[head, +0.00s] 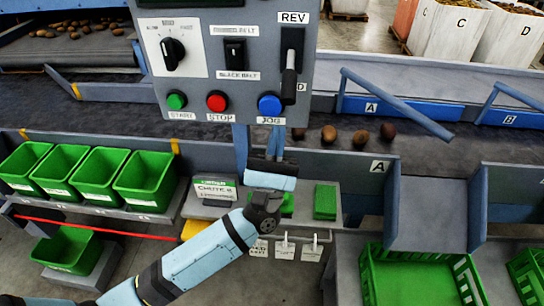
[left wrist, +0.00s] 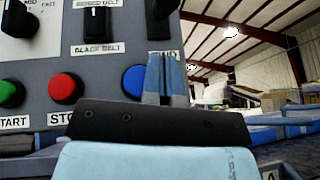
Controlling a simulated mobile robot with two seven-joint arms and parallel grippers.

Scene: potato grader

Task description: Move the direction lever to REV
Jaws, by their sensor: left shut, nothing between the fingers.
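The direction lever (head: 289,84) is on the grey control panel (head: 213,72), at the right side. Its dark handle hangs toward the lower end of a black slot plate, away from the REV label (head: 294,18) at the top. My left gripper (head: 276,142) is below the panel's lower edge, under the blue JOG button (head: 269,104), shut and empty, apart from the lever. In the left wrist view the closed fingers (left wrist: 166,77) point up, just right of the blue button (left wrist: 135,81), and partly cover a label. The lever (left wrist: 160,18) shows dark at the top edge. My right gripper is not in view.
Left of the lever are a black belt switch (head: 235,53), a rotary knob (head: 173,48), a red STOP button (head: 217,101) and a green START button (head: 177,101). Green bins (head: 97,172) stand lower left. Several potatoes (head: 360,138) lie on the conveyor right of my gripper.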

